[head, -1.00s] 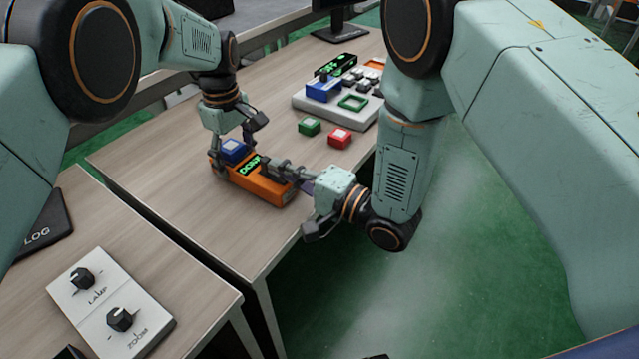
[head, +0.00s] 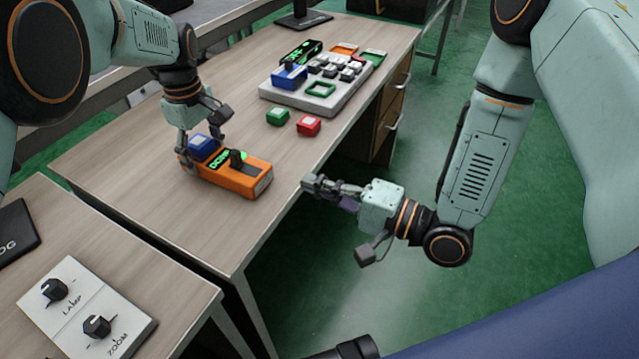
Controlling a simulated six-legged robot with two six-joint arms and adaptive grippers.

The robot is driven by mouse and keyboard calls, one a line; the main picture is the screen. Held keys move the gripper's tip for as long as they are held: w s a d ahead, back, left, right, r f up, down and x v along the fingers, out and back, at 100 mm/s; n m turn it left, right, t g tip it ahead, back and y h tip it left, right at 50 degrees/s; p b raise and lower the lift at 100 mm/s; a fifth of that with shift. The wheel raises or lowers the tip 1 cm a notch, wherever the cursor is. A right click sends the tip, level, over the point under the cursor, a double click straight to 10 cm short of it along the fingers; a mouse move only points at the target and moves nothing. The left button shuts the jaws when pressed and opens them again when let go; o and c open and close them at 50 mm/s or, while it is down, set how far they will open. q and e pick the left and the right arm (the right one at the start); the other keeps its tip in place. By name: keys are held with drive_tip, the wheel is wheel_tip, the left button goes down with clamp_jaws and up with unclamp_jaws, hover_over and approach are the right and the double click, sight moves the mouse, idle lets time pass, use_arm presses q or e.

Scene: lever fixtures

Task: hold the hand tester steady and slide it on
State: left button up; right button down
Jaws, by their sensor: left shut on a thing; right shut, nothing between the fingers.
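The orange hand tester (head: 245,182) lies flat on the wooden table near its front edge. It carries a blue block (head: 202,146) at its left end, a green lit display (head: 217,160) and a dark slider slot with a green patch (head: 238,156). My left gripper (head: 197,150) is shut on the tester's left end, with its fingers partly hidden by the blue block. My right gripper (head: 312,184) is shut and empty, apart from the tester, to its right and just off the table's edge.
A white keypad board (head: 325,103) sits further back. A panel with LAMP and ZOOM knobs (head: 83,310) is on the nearer table. The floor on the right is open.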

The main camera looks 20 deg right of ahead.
idle(0.4)
use_arm(q)
drive_tip(key=o, duration=1.4)
drive_tip(key=shift+c, duration=0.2)
drive_tip(key=shift+r, duration=0.1)
wheel_tip(320, 180, up, 12)
drive_tip(key=shift+f, duration=0.1)
